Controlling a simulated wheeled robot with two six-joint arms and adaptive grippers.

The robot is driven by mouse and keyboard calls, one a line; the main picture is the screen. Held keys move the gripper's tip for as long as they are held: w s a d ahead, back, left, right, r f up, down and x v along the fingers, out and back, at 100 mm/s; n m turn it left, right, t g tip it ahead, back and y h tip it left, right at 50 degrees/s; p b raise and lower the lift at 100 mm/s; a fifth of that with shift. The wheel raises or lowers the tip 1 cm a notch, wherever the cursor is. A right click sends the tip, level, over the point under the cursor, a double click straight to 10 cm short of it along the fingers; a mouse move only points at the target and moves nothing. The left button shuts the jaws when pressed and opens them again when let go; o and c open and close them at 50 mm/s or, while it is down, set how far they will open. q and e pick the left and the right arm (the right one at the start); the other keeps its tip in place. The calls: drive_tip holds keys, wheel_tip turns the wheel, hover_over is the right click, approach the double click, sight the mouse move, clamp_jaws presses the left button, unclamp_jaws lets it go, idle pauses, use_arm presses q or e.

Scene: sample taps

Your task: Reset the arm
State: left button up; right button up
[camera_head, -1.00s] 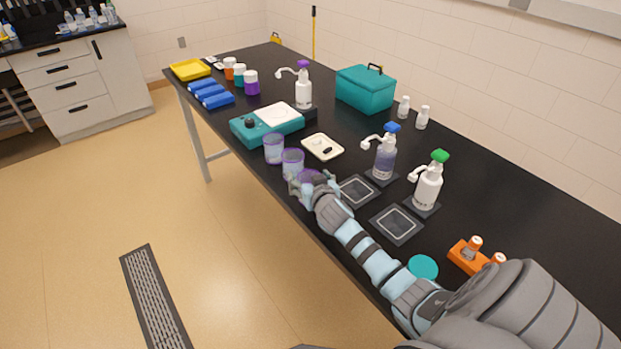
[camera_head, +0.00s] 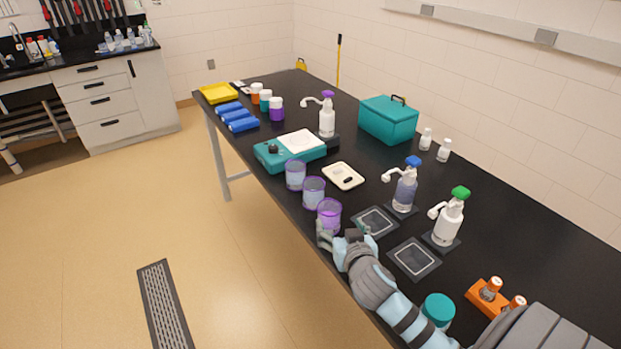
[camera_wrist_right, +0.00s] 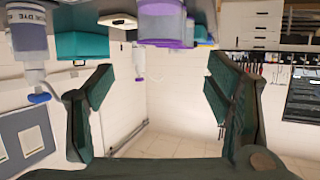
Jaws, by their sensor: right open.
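My right gripper (camera_head: 345,238) is open and empty at the front edge of the black bench. It is just nearer to me than the closest of three purple-rimmed clear cups (camera_head: 329,215). The other two cups, the middle one (camera_head: 313,193) and the far one (camera_head: 295,175), stand behind it in a row. In the right wrist view the jaws (camera_wrist_right: 155,105) are spread wide with nothing between them, and a purple-rimmed cup (camera_wrist_right: 162,22) shows beyond. My left gripper is not in view.
A blue-topped pump bottle (camera_head: 404,190) and a green-topped one (camera_head: 448,220) stand behind dark square pads (camera_head: 414,259). A teal-lidded jar (camera_head: 438,309) and an orange rack (camera_head: 487,297) are close to my right arm. A teal device (camera_head: 275,155) stands farther back. Open floor lies left.

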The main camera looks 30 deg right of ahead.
drive_tip(key=s+a+f+n+g+y, duration=0.25)
drive_tip(key=s+a, duration=0.25)
drive_tip(key=s, duration=0.3)
drive_tip(key=s+a+f+n+g+y, duration=0.1)
drive_tip(key=s+a+f+g, duration=0.3)
drive_tip(key=s, duration=0.4)
drive_tip(key=s+a+f+n+g+y, duration=0.1)
drive_tip(key=s+a+f+n+g, duration=0.25)
drive_tip(key=s, duration=0.55)
wheel_tip(320, 180, down, 20)
drive_tip(key=d+m, duration=0.1)
drive_tip(key=m, duration=0.1)
drive_tip(key=s+f+g, duration=0.1)
drive_tip(key=s+f, duration=1.2)
drive_tip(key=s, duration=0.1)
drive_tip(key=shift+s+d+g, duration=0.3)
drive_tip(key=shift+d, duration=0.05)
